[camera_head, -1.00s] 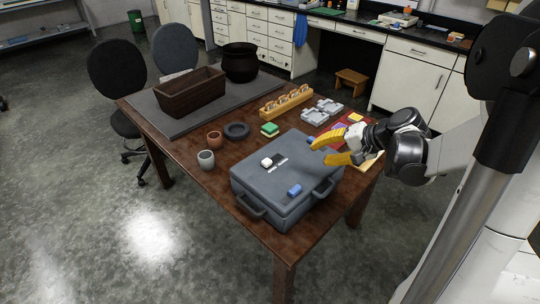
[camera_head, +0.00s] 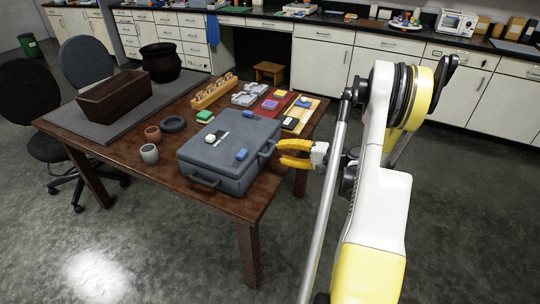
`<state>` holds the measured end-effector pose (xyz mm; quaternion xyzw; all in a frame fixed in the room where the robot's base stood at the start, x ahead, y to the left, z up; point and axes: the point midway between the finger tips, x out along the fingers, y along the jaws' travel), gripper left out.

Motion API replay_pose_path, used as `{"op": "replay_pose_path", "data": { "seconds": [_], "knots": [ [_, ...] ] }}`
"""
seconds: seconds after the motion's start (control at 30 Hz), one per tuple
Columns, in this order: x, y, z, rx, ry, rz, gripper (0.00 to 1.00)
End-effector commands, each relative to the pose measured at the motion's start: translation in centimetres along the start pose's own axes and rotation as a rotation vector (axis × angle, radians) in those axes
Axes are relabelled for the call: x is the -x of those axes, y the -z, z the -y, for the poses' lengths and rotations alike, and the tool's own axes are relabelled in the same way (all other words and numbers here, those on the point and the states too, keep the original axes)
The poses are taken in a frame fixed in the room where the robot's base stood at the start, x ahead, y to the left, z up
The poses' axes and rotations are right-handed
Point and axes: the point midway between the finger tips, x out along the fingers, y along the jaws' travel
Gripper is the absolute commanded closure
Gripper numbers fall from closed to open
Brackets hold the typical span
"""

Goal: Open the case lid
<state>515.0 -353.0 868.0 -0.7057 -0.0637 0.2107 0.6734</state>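The grey case (camera_head: 222,166) lies on the wooden table near its front right corner, with its lid down. It has a handle (camera_head: 205,184) on the front side and another handle (camera_head: 267,149) on the right side. On the lid are a small white round piece (camera_head: 210,138), a dark and white flat piece (camera_head: 221,137) and a blue block (camera_head: 242,154). My gripper (camera_head: 281,153) is just right of the case, close to the right handle, with its yellow fingers apart and nothing seen between them. I cannot tell whether it touches the handle.
The wooden table (camera_head: 125,149) also holds a brown planter (camera_head: 115,97), a dark pot (camera_head: 160,64), small cups (camera_head: 149,154), a dark ring (camera_head: 174,124), a green sponge (camera_head: 205,116), a wooden rack (camera_head: 213,93) and coloured trays. Chairs stand at the left. Floor is clear at the right.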

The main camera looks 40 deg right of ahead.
Motion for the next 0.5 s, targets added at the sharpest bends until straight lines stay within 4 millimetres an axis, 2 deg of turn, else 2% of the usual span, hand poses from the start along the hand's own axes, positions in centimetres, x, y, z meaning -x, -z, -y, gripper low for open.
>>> {"op": "replay_pose_path", "data": {
  "seconds": [0.03, 0.2, 0.33, 0.5],
  "knots": [
    [-1.2, -0.1, -0.3, 0.001, 0.000, 0.003, 0.64],
    [-3.7, 0.0, -0.2, 0.000, -0.001, 0.001, 0.64],
    [-4.7, 0.0, -0.1, 0.000, -0.001, 0.001, 0.64],
    [-5.0, 0.0, 0.0, 0.000, -0.001, -0.001, 0.64]
  ]
}}
